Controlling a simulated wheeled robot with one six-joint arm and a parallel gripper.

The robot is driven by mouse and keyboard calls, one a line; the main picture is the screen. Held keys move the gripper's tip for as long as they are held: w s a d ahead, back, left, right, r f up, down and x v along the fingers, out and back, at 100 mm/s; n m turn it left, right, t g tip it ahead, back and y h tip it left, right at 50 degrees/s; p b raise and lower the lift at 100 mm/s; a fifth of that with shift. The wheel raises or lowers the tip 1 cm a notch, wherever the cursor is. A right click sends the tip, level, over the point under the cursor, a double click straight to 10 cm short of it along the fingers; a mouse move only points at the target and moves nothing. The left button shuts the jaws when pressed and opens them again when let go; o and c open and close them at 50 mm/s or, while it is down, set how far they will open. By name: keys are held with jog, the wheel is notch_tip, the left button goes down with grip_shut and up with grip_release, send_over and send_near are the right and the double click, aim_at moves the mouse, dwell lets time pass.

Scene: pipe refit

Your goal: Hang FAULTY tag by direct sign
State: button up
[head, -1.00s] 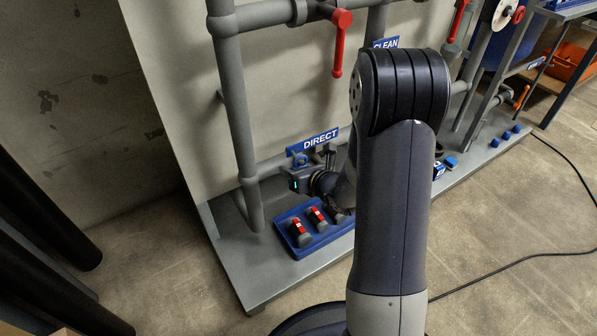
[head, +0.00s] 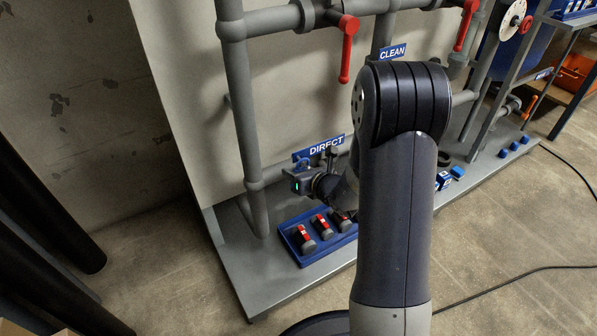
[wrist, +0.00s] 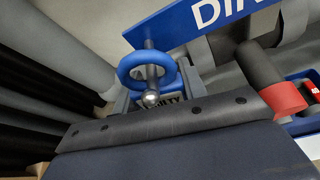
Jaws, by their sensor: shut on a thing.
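The DIRECT sign (head: 322,148) is a blue plate with white letters, low on the pipe frame; it also shows at the top of the wrist view (wrist: 225,15). My gripper (wrist: 163,93) is shut on the FAULTY tag (wrist: 173,100), whose lettering shows partly between the fingers. A blue ring (wrist: 128,72) stands above the tag. A metal peg with a ball end (wrist: 151,97) crosses the ring's opening; I cannot tell for sure whether it passes through. In the head view my gripper is just below the sign, and the tag is largely hidden.
A blue tray (head: 290,236) with several grey and red pieces lies on the grey base below. Grey pipes (head: 243,120) with red-handled valves (head: 348,50) stand around. The CLEAN sign (head: 392,53) is up to the right. Several small blue items lie farther right.

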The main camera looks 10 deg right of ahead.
jog(key=shift+w+a+f, duration=0.15)
jog(key=shift+w+f, duration=0.05)
jog(key=shift+f, duration=0.1)
jog(key=o, duration=1.1)
jog(key=shift+c, duration=0.2)
